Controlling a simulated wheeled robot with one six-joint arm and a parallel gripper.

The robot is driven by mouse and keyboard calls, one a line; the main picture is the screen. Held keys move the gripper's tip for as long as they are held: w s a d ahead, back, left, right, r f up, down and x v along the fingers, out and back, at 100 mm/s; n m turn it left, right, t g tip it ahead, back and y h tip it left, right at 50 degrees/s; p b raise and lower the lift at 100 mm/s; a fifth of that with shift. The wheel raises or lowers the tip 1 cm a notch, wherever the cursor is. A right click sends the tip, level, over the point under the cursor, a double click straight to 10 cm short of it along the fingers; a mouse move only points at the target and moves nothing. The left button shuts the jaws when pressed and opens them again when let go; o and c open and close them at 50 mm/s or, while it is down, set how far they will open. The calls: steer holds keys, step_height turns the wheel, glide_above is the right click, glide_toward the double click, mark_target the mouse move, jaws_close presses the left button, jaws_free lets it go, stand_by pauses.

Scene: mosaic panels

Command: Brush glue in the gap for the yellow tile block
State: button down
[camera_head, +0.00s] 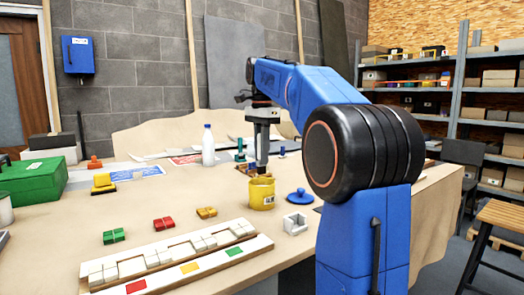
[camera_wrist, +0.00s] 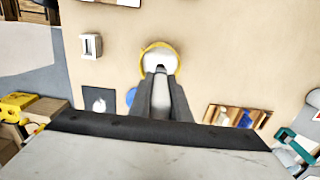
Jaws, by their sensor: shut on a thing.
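My gripper (camera_head: 262,166) points down over the yellow glue pot (camera_head: 261,194), its fingers close together just above the rim. It is shut on a thin thing, likely the brush, mostly hidden by the fingers and pot. In the wrist view, my gripper (camera_wrist: 161,75) reaches over the pot (camera_wrist: 146,49), which holds white glue. The yellow tile block (camera_head: 207,212) lies on the table behind the white mosaic panel (camera_head: 170,252). The panel has gaps in its row of white tiles, with red, yellow (camera_head: 190,267) and green marks along its front strip.
A red block (camera_head: 164,223) and a green block (camera_head: 114,236) lie left of the yellow one. A blue lid (camera_head: 300,196) and a white bracket-shaped piece (camera_head: 297,222) lie right of the pot. A white bottle (camera_head: 208,146) stands behind. A green box (camera_head: 34,181) is at left.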

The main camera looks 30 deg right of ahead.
mark_target(262, 169)
steer(key=shift+f, duration=2.2)
steer(key=shift+f, duration=0.6)
stand_by(0.6)
steer(key=shift+r, duration=3.5)
steer(key=shift+a, duration=0.1)
